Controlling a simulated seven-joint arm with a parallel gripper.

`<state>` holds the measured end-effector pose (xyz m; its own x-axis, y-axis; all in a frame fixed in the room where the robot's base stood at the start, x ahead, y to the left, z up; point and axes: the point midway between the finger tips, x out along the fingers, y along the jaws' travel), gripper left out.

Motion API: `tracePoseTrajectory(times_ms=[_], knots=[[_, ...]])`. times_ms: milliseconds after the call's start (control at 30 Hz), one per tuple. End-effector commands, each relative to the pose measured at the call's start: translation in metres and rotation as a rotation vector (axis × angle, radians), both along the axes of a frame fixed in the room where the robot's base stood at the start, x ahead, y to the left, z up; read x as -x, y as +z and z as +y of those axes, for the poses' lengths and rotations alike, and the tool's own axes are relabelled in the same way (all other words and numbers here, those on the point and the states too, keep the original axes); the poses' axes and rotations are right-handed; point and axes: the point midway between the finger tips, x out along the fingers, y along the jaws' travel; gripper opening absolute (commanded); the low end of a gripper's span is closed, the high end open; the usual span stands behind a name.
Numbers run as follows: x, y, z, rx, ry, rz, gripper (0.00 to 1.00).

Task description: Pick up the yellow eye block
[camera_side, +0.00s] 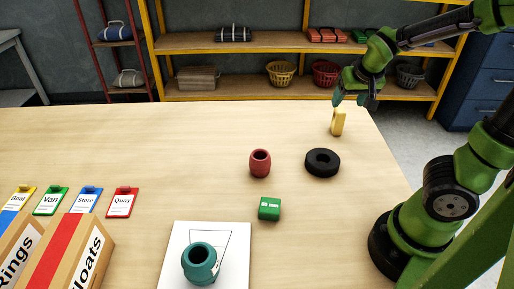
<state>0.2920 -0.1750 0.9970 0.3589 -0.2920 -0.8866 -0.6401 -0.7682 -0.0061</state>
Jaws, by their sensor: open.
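The yellow eye block (338,122) stands upright on the table near its back right edge. It is a small, narrow piece. My gripper (352,100) is just above it, pointing down, with its fingers open. The fingertips appear close to the top of the block. I cannot tell from this view whether they touch it or straddle it.
A black ring (322,162), a dark red barrel-shaped float (260,163) and a green block (269,208) lie nearby. A teal float (199,263) stands on a white sheet (238,240). Labelled boxes (75,255) and coloured tags (122,202) fill the front left. The back left is clear.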

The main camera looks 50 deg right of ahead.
Motion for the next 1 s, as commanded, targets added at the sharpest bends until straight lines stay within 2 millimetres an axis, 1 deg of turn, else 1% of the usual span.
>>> tracePoseTrajectory(times_ms=[33,100,167,267,433,1000], knots=[[-0.001,0.001,-0.018,0.040,-0.034,-0.007,0.64],[-0.002,0.007,-0.033,0.071,-0.068,-0.036,0.64],[-0.005,0.008,-0.034,0.075,-0.077,-0.054,0.64],[-0.008,0.002,-0.035,0.066,-0.090,-0.059,0.64],[-0.015,-0.017,-0.045,0.070,-0.093,-0.056,0.64],[-0.036,-0.064,-0.067,0.067,-0.096,-0.059,0.64]])
